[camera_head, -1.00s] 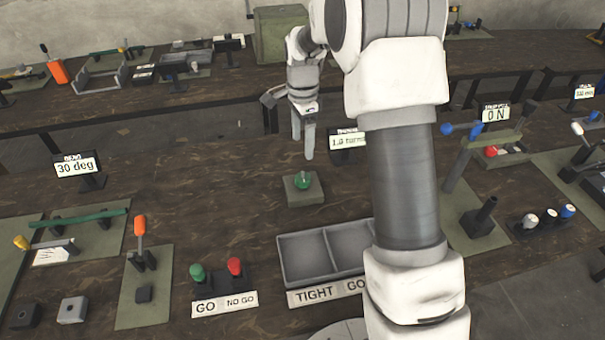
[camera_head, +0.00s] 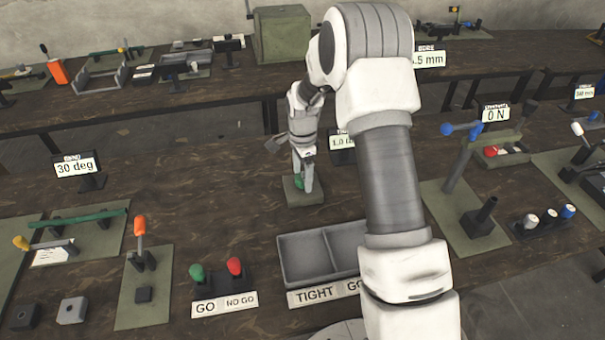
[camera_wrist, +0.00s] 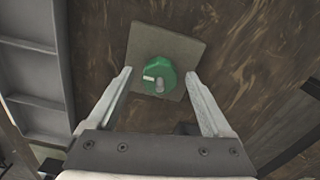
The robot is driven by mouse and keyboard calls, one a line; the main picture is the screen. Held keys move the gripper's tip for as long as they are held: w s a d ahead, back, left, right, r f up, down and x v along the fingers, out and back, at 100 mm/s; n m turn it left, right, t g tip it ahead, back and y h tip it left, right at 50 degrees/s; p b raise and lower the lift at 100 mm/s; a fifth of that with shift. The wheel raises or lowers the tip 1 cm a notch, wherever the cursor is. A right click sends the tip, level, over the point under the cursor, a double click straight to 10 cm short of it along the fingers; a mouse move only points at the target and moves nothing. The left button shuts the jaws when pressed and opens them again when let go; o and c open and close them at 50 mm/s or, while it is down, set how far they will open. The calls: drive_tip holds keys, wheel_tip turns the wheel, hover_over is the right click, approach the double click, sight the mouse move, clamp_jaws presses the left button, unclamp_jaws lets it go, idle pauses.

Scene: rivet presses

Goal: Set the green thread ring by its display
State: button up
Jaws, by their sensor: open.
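The green thread ring (camera_head: 299,184) sits on a square grey-green block (camera_head: 305,199) behind the sorting tray. In the wrist view the ring (camera_wrist: 159,76) is a green knob with a pale mark, on its square plate (camera_wrist: 180,45). My gripper (camera_head: 303,186) is down over the block; in the wrist view its fingers (camera_wrist: 160,78) are open, one to each side of the ring, and I cannot tell whether they touch it. The display (camera_head: 341,143) stands just behind and right of the block, its "1.0" reading partly hidden by my arm.
A grey two-part tray (camera_head: 303,260) labelled TIGHT and GO stands in front, partly behind my arm. Green and red GO/NO GO plungers (camera_head: 221,288) are at its left. A "30 deg" display (camera_head: 77,168) stands left. The bench between them is clear.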

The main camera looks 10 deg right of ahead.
clamp_jaws()
drive_tip(key=shift+n, duration=0.3)
